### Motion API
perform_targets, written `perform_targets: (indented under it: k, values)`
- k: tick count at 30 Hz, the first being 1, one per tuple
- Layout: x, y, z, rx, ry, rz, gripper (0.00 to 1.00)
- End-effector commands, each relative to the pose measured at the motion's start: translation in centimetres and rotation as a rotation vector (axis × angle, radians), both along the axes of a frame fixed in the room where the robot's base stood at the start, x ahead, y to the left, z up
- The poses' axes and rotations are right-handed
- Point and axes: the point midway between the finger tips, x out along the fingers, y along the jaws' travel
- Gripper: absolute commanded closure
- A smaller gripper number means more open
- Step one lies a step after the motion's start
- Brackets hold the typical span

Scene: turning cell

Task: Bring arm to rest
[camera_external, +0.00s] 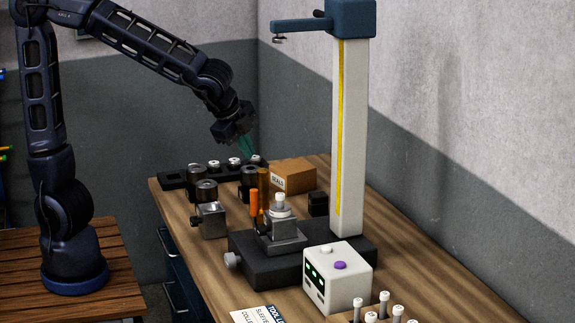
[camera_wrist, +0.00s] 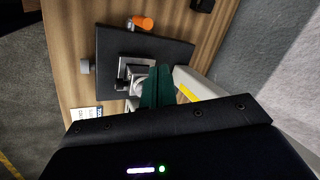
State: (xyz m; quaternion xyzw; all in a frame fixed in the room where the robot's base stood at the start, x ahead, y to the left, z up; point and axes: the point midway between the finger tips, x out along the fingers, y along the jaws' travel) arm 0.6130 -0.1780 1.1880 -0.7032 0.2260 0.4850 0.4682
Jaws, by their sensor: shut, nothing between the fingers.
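My gripper (camera_external: 246,147) is at the end of my dark arm, above the back part of the wooden bench in the external view. Its green fingers are shut with nothing between them. They point down towards the black rack and the cardboard box but appear above them. In the wrist view the closed green fingers (camera_wrist: 158,88) overlap the view of the grey fixture on the black base plate. My arm is raised and bent, reaching from its base on the left over to the bench.
A tall white column (camera_external: 350,140) with a blue head stands on a black base (camera_external: 250,262). Nearby are a white control box (camera_external: 337,275), a cardboard box (camera_external: 293,176), a grey metal block (camera_external: 212,220), an orange-handled tool (camera_external: 254,203) and a black rack (camera_external: 172,180). Walls stand behind and right.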

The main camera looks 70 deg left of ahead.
Motion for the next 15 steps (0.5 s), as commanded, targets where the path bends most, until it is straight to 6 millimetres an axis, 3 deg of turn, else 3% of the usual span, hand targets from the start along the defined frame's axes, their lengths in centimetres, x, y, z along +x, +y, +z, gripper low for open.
perform_targets:
  k: [1,6,15]
  values:
    - [-1.1,1.4,0.5,-0.033,0.001,0.053,1.00]
    - [-4.8,4.6,1.8,-0.143,0.007,0.221,1.00]
    - [-12.0,8.5,3.4,-0.318,0.004,0.505,1.00]
